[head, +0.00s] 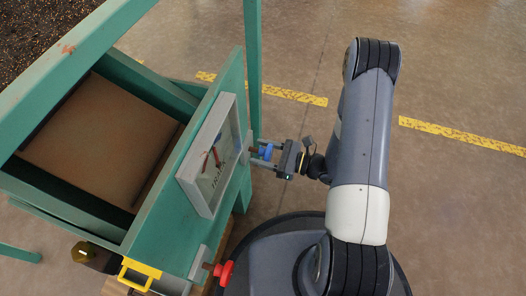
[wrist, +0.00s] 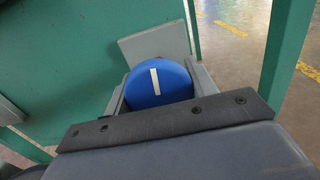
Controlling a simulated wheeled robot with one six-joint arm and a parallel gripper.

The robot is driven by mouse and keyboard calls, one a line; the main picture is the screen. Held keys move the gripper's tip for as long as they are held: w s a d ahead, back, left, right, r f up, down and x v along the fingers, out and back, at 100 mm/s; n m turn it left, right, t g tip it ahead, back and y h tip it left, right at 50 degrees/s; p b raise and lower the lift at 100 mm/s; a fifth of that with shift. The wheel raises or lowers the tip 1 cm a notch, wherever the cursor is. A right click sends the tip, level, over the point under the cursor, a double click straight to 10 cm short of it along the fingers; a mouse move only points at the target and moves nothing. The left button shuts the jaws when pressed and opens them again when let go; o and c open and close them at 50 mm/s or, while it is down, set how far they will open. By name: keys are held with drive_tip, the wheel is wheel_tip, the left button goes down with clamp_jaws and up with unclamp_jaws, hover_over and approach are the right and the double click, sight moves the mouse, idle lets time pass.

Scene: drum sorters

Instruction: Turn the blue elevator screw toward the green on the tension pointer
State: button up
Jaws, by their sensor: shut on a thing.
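The blue elevator screw (wrist: 160,84) is a round blue knob with a white line on its face, on the side of the green machine. In the wrist view the line stands nearly upright, tilted slightly. My gripper (wrist: 158,92) is shut on the knob, one finger on each side. In the head view the blue screw (head: 265,152) shows between the fingers of my gripper (head: 266,153). The tension gauge (head: 214,158) is a grey framed panel with a pale face and red marks. Its pointer position and green zone are too small to tell.
The green machine (head: 228,98) fills the left, with a green post (head: 252,65) close behind my gripper. A red knob (head: 223,272) and a yellow handle (head: 139,273) sit lower on the machine. Floor with yellow dashed lines (head: 460,137) is open at right.

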drive_tip(key=shift+m, duration=0.4)
drive_tip(key=m+p, duration=0.2)
drive_tip(key=shift+r+m, duration=0.15)
drive_tip(key=shift+m, duration=0.25)
drive_tip(key=m+p, duration=0.2)
drive_tip(key=m, duration=0.2)
drive_tip(key=shift+s+m, duration=0.1)
drive_tip(key=shift+m, duration=0.2)
drive_tip(key=m+p, duration=0.1)
drive_tip(key=m, duration=0.3)
drive_tip(key=shift+p, duration=0.35)
drive_tip(key=m+p, duration=0.1)
drive_tip(key=m, duration=0.4)
drive_tip(key=m+p, duration=0.1)
drive_tip(key=m, duration=0.3)
drive_tip(key=m+p, duration=0.1)
drive_tip(key=m, duration=0.4)
drive_tip(key=shift+r, duration=0.1)
drive_tip(key=m, duration=0.4)
drive_tip(key=shift+p, duration=0.35)
drive_tip(key=shift+m, duration=1.9)
